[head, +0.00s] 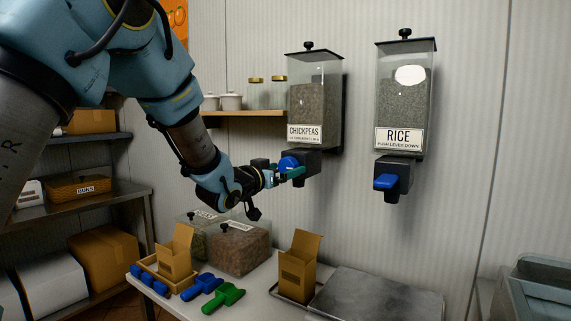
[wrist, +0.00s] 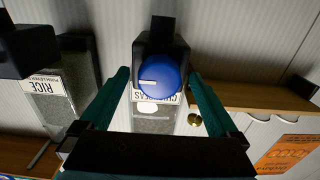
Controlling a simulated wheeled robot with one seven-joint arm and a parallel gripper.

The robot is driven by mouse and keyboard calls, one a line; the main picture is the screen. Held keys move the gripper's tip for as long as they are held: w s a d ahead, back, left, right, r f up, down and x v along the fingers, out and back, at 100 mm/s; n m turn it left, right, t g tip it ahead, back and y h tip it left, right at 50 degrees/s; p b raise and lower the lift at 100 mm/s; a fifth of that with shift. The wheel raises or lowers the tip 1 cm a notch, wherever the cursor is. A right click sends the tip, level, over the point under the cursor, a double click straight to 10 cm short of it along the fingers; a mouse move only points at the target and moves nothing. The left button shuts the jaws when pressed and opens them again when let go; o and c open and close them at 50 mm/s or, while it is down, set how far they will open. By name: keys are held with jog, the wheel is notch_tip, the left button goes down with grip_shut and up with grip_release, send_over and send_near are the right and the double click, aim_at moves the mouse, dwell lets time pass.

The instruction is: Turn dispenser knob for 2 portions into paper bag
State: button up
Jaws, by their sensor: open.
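The chickpeas dispenser (head: 314,105) hangs on the wall, with a round blue knob (head: 288,163) on its dark outlet block. My gripper (head: 290,172) is at the knob; its green fingers are open. In the wrist view, which is upside down, the knob (wrist: 158,82) with its white mark lies between the two fingertips, with a gap on each side. Contact cannot be seen. An open brown paper bag (head: 297,270) stands upright on a small tray below and about under this dispenser. Its inside is hidden.
A rice dispenser (head: 403,100) with a blue lever (head: 385,182) hangs to the right. The table holds blue scoops (head: 202,286), a green scoop (head: 224,297), a second bag (head: 178,256) in a wooden tray, clear bins (head: 240,250) and a metal plate (head: 375,295). A shelf (head: 245,114) is behind my arm.

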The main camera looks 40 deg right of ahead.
jog(key=shift+w+d, duration=0.1)
jog(key=shift+d, duration=0.35)
jog(key=c, duration=1.4)
